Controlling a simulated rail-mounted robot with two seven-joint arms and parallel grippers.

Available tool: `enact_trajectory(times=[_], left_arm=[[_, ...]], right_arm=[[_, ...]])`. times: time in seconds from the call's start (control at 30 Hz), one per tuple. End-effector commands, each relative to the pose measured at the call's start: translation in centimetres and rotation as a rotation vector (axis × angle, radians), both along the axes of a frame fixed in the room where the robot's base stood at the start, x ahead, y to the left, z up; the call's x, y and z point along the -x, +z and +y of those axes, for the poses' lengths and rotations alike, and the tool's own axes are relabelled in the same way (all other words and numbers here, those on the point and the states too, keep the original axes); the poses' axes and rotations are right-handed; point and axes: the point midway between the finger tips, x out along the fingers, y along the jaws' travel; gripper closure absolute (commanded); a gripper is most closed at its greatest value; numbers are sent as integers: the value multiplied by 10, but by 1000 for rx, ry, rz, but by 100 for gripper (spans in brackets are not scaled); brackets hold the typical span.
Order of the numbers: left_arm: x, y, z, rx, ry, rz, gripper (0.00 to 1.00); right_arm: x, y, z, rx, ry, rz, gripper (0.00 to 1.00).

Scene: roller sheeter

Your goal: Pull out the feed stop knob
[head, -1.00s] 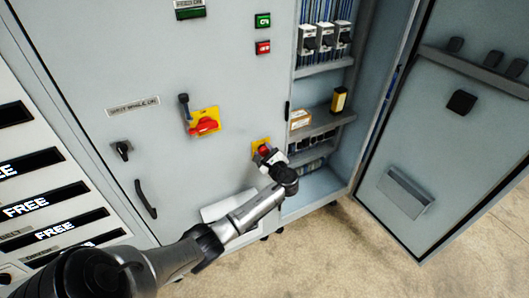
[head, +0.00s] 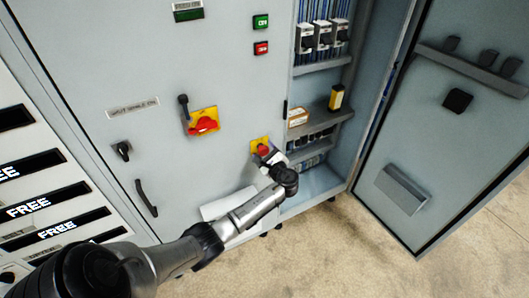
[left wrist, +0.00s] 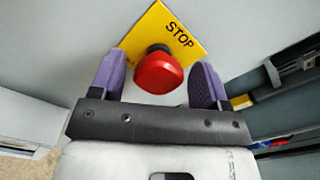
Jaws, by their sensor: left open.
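The feed stop knob is a red mushroom knob on a yellow plate marked STOP, low on the grey cabinet front. In the head view the knob (head: 263,150) shows just above my left gripper (head: 268,157). In the left wrist view the red knob (left wrist: 158,72) stands between the two purple fingers of my left gripper (left wrist: 155,82). The fingers are open, one on each side of the knob, with a gap to it on both sides. The yellow plate (left wrist: 172,38) lies behind it. My right gripper is not in view.
A red rotary switch on a yellow plate (head: 203,122) sits up and left of the knob. Green (head: 261,22) and red (head: 262,48) buttons are above. The open cabinet bay (head: 325,110) with shelves is at the right, its door (head: 440,130) swung open.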

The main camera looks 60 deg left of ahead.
Motion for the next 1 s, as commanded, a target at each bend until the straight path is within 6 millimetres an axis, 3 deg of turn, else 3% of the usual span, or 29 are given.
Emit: enact_trajectory(times=[0.27, 0.7, 1.0], left_arm=[[1, 0, -10, 1, 0, 1, 31], [6, 0, -92, 3, -3, 0, 31], [9, 0, -129, 1, -1, 1, 31]], right_arm=[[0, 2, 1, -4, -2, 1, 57], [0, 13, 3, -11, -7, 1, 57], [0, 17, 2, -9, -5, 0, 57]])
